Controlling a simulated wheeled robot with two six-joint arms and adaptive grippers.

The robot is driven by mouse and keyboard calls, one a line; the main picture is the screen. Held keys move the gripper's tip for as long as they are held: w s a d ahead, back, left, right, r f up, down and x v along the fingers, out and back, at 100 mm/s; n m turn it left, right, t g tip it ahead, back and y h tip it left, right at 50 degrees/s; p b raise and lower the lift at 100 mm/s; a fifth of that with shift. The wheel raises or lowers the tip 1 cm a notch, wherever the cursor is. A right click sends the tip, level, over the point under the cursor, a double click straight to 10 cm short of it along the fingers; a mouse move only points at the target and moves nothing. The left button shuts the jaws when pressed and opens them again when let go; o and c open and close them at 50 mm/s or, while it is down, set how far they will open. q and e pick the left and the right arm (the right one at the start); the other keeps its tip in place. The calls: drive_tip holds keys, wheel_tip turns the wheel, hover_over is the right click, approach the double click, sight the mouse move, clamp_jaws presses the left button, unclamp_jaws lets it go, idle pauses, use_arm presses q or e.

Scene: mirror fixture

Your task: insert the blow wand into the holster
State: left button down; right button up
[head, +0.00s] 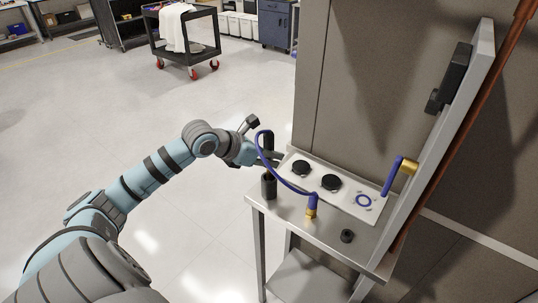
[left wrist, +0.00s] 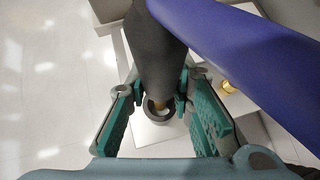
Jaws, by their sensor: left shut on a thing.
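The blow wand (head: 267,142) is a dark handle with a blue hose (head: 282,178) attached. My left gripper (head: 266,156) is shut on it, above the left end of the metal table. The holster (head: 269,187) is a dark upright cup at the table's left edge, below the wand. In the left wrist view the wand's dark body (left wrist: 160,45) lies between the teal finger pads of my gripper (left wrist: 160,88). Its brassy tip points at the round holster mouth (left wrist: 158,115); whether the tip is inside the rim cannot be told. My right gripper is not in view.
A white plate with black knobs (head: 331,182) lies on the metal table (head: 375,235). The hose runs to a brass fitting (head: 311,213). A small black part (head: 347,236) sits near the front. A tilted panel (head: 440,150) stands at the right.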

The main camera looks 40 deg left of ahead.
sight(265, 138)
use_arm(q)
drive_tip(key=shift+f+b, duration=2.15)
drive_tip(key=shift+f, duration=0.3)
drive_tip(key=c, duration=1.3)
unclamp_jaws()
drive_tip(key=shift+c, duration=0.2)
wheel_tip(265, 138, up, 10)
drive_tip(key=shift+r, duration=0.1)
